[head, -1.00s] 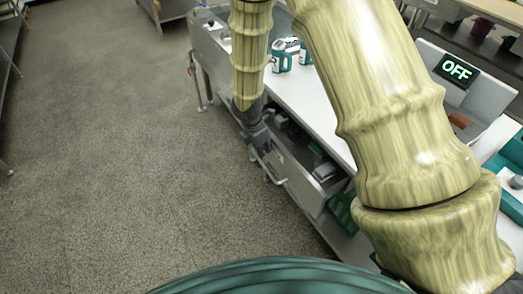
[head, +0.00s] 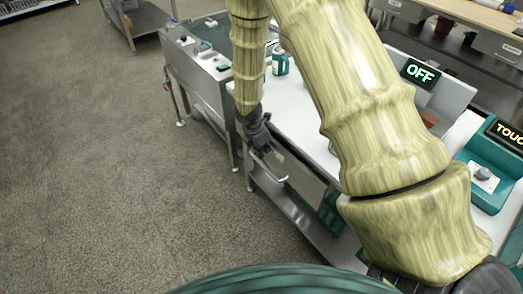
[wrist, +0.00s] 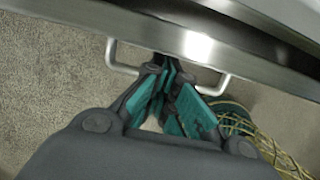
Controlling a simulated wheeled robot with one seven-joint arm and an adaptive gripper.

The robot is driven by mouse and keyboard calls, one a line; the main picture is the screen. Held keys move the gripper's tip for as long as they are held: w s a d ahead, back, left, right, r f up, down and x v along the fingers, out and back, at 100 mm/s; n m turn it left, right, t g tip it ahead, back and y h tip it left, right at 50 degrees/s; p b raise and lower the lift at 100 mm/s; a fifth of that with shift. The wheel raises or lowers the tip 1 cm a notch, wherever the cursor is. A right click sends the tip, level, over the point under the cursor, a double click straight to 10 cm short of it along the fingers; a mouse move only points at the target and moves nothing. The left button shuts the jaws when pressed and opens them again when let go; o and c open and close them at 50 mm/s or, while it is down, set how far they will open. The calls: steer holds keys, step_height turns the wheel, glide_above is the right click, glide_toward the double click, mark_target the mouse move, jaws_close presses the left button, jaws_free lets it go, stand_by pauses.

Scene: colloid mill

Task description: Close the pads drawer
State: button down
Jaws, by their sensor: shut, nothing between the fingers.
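The pads drawer (head: 299,178) is a metal drawer under the white-topped bench, with a bar handle (head: 268,170) on its front. My gripper (head: 264,150) is at the drawer front by the handle. In the wrist view its fingers (wrist: 168,68) are together, between the ends of the handle (wrist: 122,68), with nothing held.
The white bench top (head: 296,108) carries a teal-and-white bottle (head: 280,62). A green crate (head: 330,212) stands on the shelf below. A metal station (head: 200,62) adjoins the bench at the back. An OFF display (head: 419,73) is at right. Floor (head: 110,170) at left is clear.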

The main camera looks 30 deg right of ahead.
steer(key=shift+s+a, duration=0.1)
steer(key=shift+a, duration=0.4)
steer(key=a+r, duration=0.5)
steer(key=r, duration=0.5)
steer(key=h+p, duration=0.2)
steer(key=p, duration=1.1)
glide_above(253, 154)
steer(key=shift+d+f, duration=0.1)
steer(key=shift+f, duration=5)
